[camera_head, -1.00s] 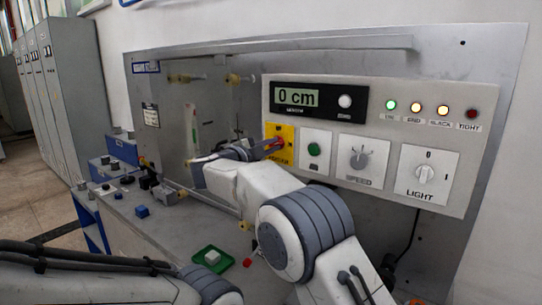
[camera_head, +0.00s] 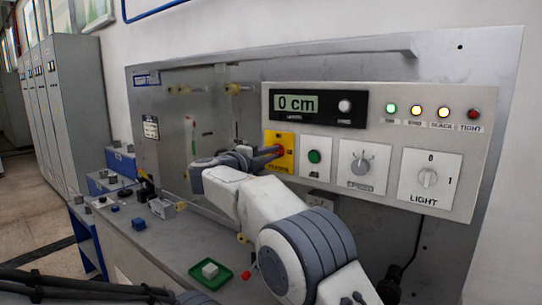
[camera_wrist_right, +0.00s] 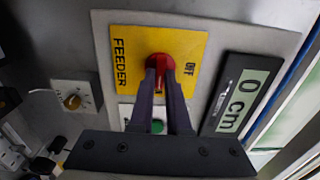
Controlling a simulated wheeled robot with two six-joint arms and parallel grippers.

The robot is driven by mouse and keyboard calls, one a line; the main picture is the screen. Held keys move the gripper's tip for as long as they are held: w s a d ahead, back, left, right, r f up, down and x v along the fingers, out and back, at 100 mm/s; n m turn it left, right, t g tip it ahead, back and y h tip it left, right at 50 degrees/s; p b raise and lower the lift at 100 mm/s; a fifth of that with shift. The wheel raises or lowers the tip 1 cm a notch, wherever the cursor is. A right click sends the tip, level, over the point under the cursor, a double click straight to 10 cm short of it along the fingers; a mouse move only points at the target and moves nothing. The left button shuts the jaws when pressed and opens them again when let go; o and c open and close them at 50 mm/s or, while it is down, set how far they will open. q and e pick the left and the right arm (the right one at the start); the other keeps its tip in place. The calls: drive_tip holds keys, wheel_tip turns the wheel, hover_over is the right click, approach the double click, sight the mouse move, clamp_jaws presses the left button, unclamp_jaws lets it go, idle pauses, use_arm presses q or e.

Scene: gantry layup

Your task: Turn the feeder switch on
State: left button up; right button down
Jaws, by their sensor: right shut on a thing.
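The feeder switch is a red knob (camera_wrist_right: 160,66) on a yellow plate (camera_wrist_right: 186,49) marked FEEDER and OFF in the right wrist view. In the head view the yellow plate (camera_head: 286,141) sits at the left end of the light control panel. My right gripper (camera_wrist_right: 163,74) is shut on the red knob, with a dark finger on either side of it. In the head view the right gripper (camera_head: 266,153) reaches the plate from the left and partly hides the knob. My left gripper is not in view; only part of that arm shows at bottom left.
Beside the switch are a green button (camera_head: 314,156), a speed dial (camera_head: 361,163) and a light switch (camera_head: 428,178). A display (camera_head: 297,102) above reads 0 cm. A green tray (camera_head: 211,283) with a pale block and a red piece (camera_head: 246,276) lie on the bench below.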

drive_tip(key=shift+a+f, duration=0.15)
drive_tip(key=shift+f, duration=0.05)
drive_tip(key=c, duration=0.9)
unclamp_jaws()
drive_tip(key=shift+r, duration=0.1)
drive_tip(key=shift+s, duration=0.1)
drive_tip(key=b+v, duration=0.2)
drive_tip(key=v, duration=0.8)
drive_tip(key=shift+s+b, duration=0.1)
drive_tip(key=shift+b, duration=0.25)
drive_tip(key=shift+a, duration=0.15)
